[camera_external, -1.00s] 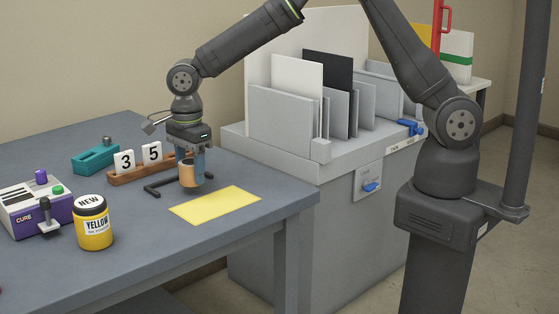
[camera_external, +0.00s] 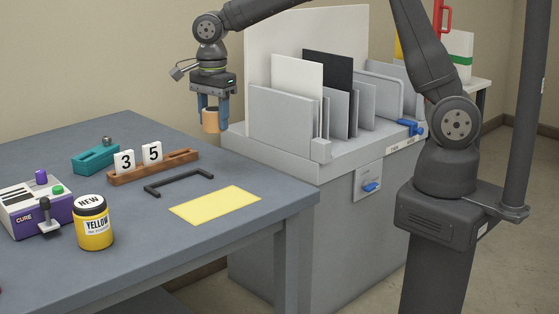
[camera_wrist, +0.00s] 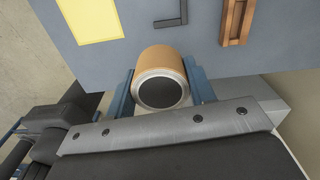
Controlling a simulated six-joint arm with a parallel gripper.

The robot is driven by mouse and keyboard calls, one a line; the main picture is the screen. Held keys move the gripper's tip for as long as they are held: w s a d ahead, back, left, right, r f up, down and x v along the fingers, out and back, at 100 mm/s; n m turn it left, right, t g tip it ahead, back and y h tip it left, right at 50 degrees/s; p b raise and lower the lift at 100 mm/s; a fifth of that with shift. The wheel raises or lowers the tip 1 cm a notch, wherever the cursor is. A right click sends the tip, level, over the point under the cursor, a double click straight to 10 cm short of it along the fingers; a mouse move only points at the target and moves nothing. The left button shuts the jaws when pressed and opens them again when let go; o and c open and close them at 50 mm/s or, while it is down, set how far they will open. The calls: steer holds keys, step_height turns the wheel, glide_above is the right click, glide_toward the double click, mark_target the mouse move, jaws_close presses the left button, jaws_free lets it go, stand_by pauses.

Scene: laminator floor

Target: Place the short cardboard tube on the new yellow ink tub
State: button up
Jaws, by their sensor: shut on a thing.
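The short cardboard tube (camera_external: 211,121) is brown with a dark, pale-rimmed end, seen in the wrist view (camera_wrist: 161,82). My gripper (camera_external: 212,114) is shut on it, with a blue finger on each side, and holds it well above the table. In the wrist view the fingers (camera_wrist: 160,93) flank the tube. The new yellow ink tub (camera_external: 94,226) stands upright at the table's front left, with a black lid and "NEW" and "YELLOW" labels. It is below and left of my gripper in the external view. It does not show in the wrist view.
A yellow sheet (camera_external: 215,204) and black bracket (camera_external: 179,183) lie on the table (camera_external: 150,265). A wooden number rack (camera_external: 153,168), teal device (camera_external: 96,157) and purple-and-white CURE box (camera_external: 36,205) stand left. A grey cabinet with upright boards (camera_external: 290,160) is at right.

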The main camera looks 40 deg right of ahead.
steer(key=s+a+r+n, duration=0.1)
steer(key=a+r+n, duration=0.3)
steer(key=a, duration=0.5)
steer(key=s+a+r+n, duration=0.1)
steer(key=a+r+n, duration=0.1)
steer(key=a+n, duration=0.55)
steer(key=s+a+r+n, duration=0.1)
steer(key=a+r+n, duration=0.2)
steer(key=a, duration=0.8)
glide_above(107, 198)
steer(key=f, duration=0.7)
steer(key=shift+w+d, duration=0.25)
steer(key=shift+s+a+f, duration=0.2)
steer(key=shift+a+f, duration=0.05)
steer(key=shift+f, duration=1.9)
steer(key=shift+f, duration=0.15)
steer(key=o, duration=0.9)
steer(key=shift+o, duration=0.2)
